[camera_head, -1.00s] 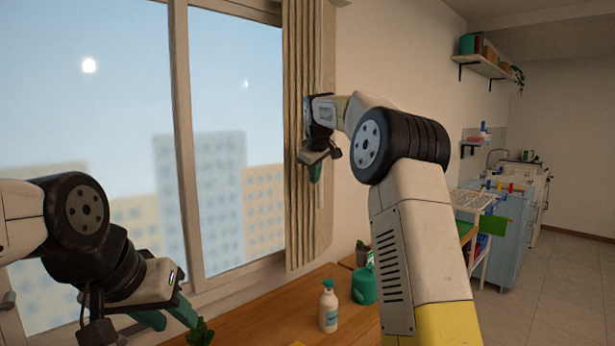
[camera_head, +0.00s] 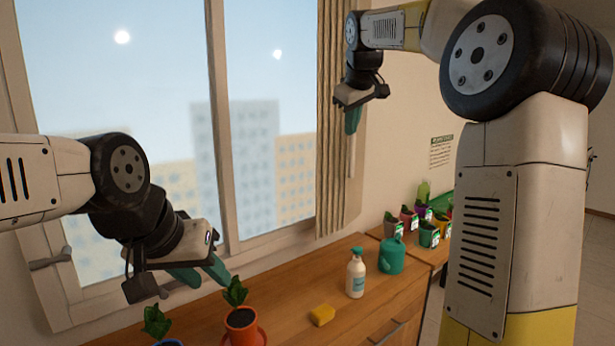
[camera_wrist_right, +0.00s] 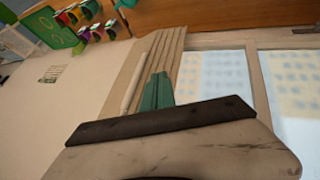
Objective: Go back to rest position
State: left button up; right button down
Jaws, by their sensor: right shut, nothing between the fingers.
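My left gripper (camera_head: 212,283) is in the head view at left, in front of the window. Its two teal fingers are spread apart with nothing seen between them, and it hangs above and beside a plant in an orange pot (camera_head: 240,328). My right gripper (camera_head: 352,122) is raised high in front of the curtain (camera_head: 334,190), pointing down. Its teal fingers are together and empty. In the right wrist view the closed fingers (camera_wrist_right: 157,92) stand out against the curtain and wall.
A wooden counter (camera_head: 290,285) runs below the window. On it are a yellow sponge (camera_head: 322,315), a white pump bottle (camera_head: 356,275), a green watering can (camera_head: 391,254) and another plant (camera_head: 157,322). Several small coloured pots (camera_head: 428,232) stand farther right.

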jog(key=s+f+m, duration=0.2)
jog(key=s+f, duration=0.4)
jog(key=s, duration=0.5)
jog(key=s+f+m+y, duration=0.1)
jog(key=s+f+m, duration=0.1)
jog(key=s+f, duration=0.5)
jog(key=s+f+m+g+y, duration=0.1)
jog(key=s+f, duration=0.5)
jog(key=s, duration=0.9)
jog(key=shift+s+f+m, duration=0.25)
jog(key=shift+s+m, duration=0.1)
jog(key=shift+m, duration=0.45)
jog(key=shift+a, duration=0.1)
